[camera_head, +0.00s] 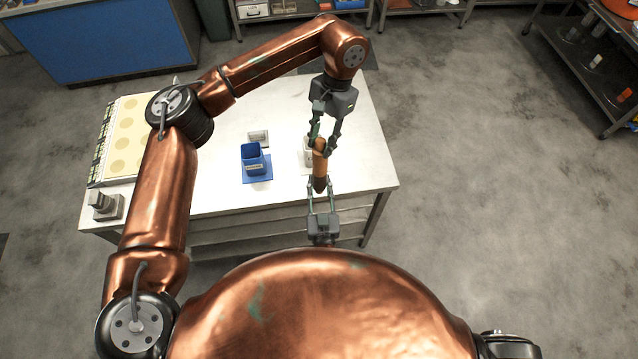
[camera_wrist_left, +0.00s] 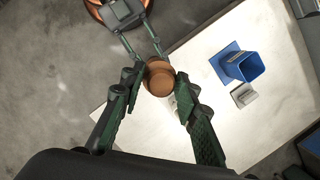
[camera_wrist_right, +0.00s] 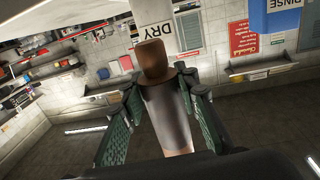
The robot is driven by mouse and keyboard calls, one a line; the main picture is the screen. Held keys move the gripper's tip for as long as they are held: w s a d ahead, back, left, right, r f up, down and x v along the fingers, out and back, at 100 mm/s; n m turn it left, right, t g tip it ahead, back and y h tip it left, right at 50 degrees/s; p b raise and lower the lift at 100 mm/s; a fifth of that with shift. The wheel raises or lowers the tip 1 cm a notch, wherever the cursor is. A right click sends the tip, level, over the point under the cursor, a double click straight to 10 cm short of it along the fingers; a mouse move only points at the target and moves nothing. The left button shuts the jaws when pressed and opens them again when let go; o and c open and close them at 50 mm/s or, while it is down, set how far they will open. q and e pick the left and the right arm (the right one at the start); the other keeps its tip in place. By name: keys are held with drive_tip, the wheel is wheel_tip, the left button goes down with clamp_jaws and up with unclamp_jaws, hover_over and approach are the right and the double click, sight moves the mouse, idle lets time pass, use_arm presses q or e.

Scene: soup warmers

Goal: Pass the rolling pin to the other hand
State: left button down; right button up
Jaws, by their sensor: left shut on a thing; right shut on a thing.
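The wooden rolling pin (camera_head: 320,166) is held upright in line between my two grippers, in front of the table in the head view. My left gripper (camera_head: 322,140) is shut on its upper part. My right gripper (camera_head: 321,193) is shut on its lower, darker end. In the left wrist view the pin's round brown end (camera_wrist_left: 158,80) sits between the fingers, with my right gripper (camera_wrist_left: 143,45) beyond it. In the right wrist view the pin (camera_wrist_right: 166,112) runs between the fingers; its brown tip points away from the wrist.
The white table (camera_head: 350,110) bears a blue holder (camera_head: 252,155), a small grey-white block (camera_head: 258,137), a yellow spotted panel (camera_head: 128,140) and a grey device (camera_head: 104,205). A pale item (camera_head: 308,152) is partly hidden behind the pin. Open floor (camera_head: 480,180) lies to the right.

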use_arm(q)
drive_tip(key=c, duration=1.4)
unclamp_jaws()
drive_tip(key=shift+d, duration=0.1)
